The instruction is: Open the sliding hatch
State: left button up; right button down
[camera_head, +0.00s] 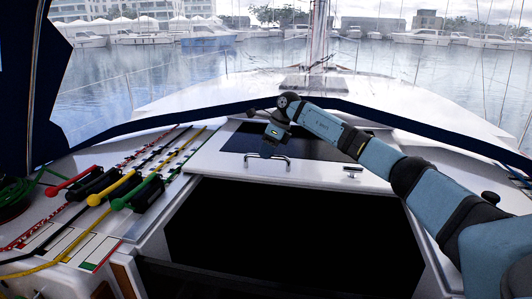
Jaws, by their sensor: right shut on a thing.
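The sliding hatch (320,172) is a white panel with a dark window, in the middle of the head view. A metal bar handle (281,159) stands near its front edge. My right gripper (267,151) reaches over the hatch from the right and points down at the handle. A large dark opening (290,235) lies in front of the hatch's front edge. My left gripper is not in view.
Red, yellow and green rope clutch levers (124,189) with several ropes stand on the deck to the left. A small metal latch (352,169) is right of the handle. A dark blue rim (160,124) curves around the hatch area. Boats and water lie beyond.

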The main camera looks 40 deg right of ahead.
dwell(0.3)
jog(key=c, duration=1.1)
grip_release()
jog(key=shift+r, duration=0.1)
jog(key=v, duration=1.3)
jog(key=shift+r+b, duration=0.35)
jog(key=shift+b, duration=0.1)
jog(key=shift+s, duration=0.1)
